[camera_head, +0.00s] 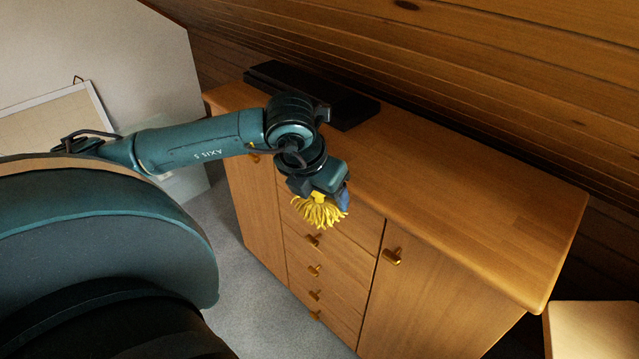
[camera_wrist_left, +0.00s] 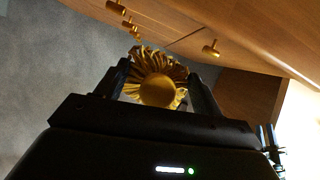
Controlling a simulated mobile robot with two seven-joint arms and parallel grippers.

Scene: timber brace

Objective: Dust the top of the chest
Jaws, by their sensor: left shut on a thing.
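The wooden chest (camera_head: 440,190) stands against the sloped timber wall, with its broad top largely bare. My left gripper (camera_head: 330,190) is shut on a yellow duster (camera_head: 320,210) with a fringed head. In the head view the duster hangs in front of the chest's front edge, by the upper drawers. The left wrist view shows the duster's round yellow end (camera_wrist_left: 158,90) between the two fingers (camera_wrist_left: 160,88). Whether the fringe touches the chest is not clear. My right gripper is not in view.
A long black object (camera_head: 345,105) lies at the back left of the chest top. Brass knobs (camera_head: 392,257) stick out from the doors and drawers. A pale wooden surface (camera_head: 595,330) stands at the lower right. A framed board (camera_head: 60,115) leans at the left wall.

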